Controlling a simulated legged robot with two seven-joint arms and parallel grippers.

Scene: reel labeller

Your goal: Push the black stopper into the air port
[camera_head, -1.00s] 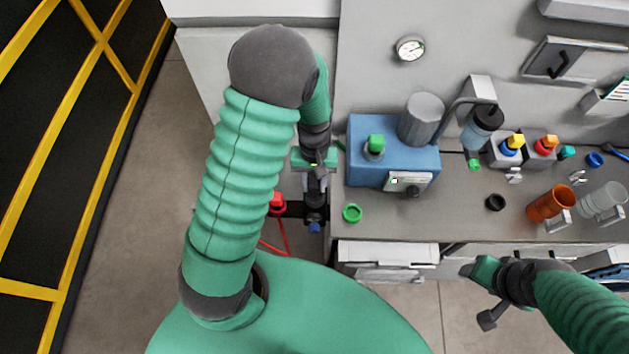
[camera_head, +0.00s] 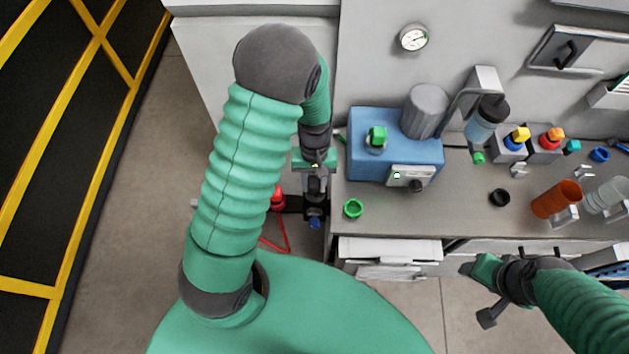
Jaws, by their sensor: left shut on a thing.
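My left gripper (camera_head: 315,190) points down at the left end of the bench, beside a dark bar with a red fitting (camera_head: 278,199) and a blue fitting (camera_head: 314,222). It is shut on a small dark thing, mostly hidden by the gripper; I cannot tell for sure that this is the black stopper. The air port cannot be made out; it may be hidden under the gripper. A black ring-like piece (camera_head: 499,197) lies on the bench to the right.
A blue machine (camera_head: 365,165) with a green knob and grey cylinder stands just right of my left gripper. A green ring (camera_head: 352,208) lies near the bench's front edge. The middle of the bench (camera_head: 450,210) is clear.

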